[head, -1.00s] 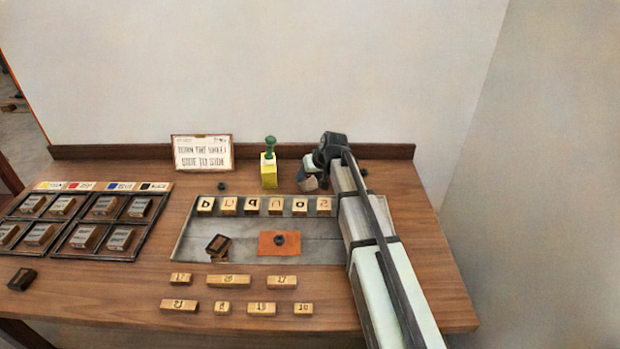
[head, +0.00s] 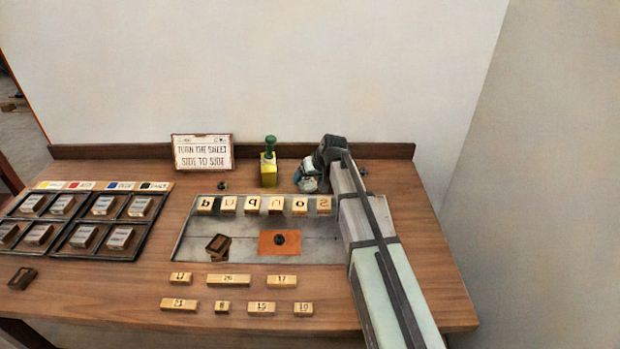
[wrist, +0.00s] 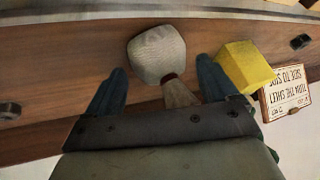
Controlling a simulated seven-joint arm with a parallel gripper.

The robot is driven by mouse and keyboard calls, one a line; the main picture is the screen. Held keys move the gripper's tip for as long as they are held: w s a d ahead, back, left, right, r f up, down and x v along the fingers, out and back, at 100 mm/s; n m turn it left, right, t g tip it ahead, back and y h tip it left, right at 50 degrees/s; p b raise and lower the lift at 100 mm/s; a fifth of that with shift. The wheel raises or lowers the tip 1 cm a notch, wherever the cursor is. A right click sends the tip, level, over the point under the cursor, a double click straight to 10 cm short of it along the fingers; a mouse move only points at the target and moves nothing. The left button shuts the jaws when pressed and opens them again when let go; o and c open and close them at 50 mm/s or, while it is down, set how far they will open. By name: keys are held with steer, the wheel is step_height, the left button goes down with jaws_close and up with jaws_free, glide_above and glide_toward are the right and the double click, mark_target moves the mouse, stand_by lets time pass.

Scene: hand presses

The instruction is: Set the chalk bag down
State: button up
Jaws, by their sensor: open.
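The chalk bag (wrist: 157,54) is a pale, rounded cloth pouch with a narrow tan neck, seen in the wrist view over the wooden table. My gripper (wrist: 160,66) is open, with one blue finger on each side of the bag's neck and a gap showing on both sides. In the head view my gripper (head: 310,180) is low at the back of the table, right of the yellow bottle. There the bag is hard to tell apart from the gripper. I cannot tell for sure that its base touches the table.
A yellow bottle with a green top (head: 269,170) stands close left of my gripper, and a sign (head: 203,152) is farther left. A row of letter blocks (head: 252,204) lies just in front. A back ledge (head: 100,152) runs behind. Trays of blocks (head: 110,225) fill the left.

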steer(key=v, duration=1.2)
steer(key=shift+r, duration=0.15)
